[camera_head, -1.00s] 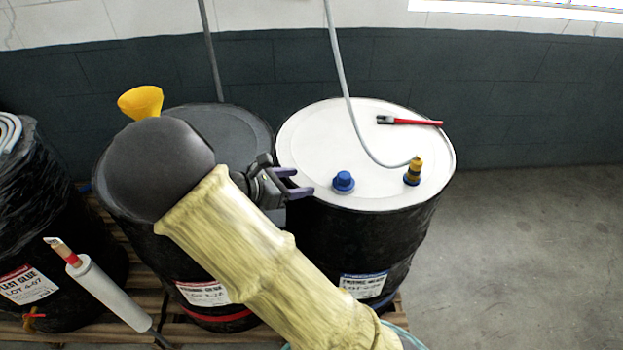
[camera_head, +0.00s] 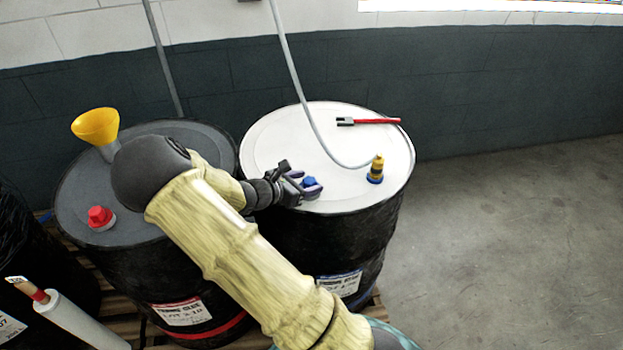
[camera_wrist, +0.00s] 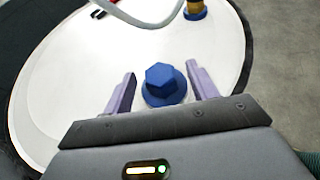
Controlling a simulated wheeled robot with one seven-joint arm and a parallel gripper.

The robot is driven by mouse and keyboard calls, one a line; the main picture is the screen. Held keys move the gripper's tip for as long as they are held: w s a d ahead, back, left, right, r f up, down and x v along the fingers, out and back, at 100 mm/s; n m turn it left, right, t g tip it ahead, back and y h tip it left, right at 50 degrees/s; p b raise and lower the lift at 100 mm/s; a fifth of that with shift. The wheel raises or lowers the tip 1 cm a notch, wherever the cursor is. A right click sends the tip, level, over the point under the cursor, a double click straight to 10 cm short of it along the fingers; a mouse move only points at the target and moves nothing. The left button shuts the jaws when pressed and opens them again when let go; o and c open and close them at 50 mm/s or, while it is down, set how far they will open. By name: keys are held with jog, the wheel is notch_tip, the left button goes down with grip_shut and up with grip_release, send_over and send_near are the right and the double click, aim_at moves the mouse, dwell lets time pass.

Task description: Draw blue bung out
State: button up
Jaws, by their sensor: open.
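The blue bung (camera_head: 310,182) sits in the white lid (camera_head: 262,150) of the right-hand drum, near its front edge. In the wrist view the bung (camera_wrist: 163,85) shows a hexagonal head on a round flange. My gripper (camera_head: 308,187) is open, with its two purple fingers on either side of the bung. In the wrist view the gripper (camera_wrist: 163,90) has a gap between each finger and the bung; the right finger looks nearer. I cannot tell how low the fingertips are beside it.
A hose runs to a yellow fitting (camera_head: 377,165) on a blue base at the lid's right. A red-handled tool (camera_head: 370,121) lies at the back of the lid. The left drum carries a yellow funnel (camera_head: 96,126) and a red bung (camera_head: 101,216).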

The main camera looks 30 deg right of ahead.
jog(key=shift+x, duration=1.2)
jog(key=shift+w+d, duration=0.1)
jog(key=shift+d, duration=0.05)
jog(key=c, duration=1.1)
jog(key=shift+o, duration=0.2)
jog(key=shift+r+p, duration=0.75)
jog(key=shift+r, duration=0.1)
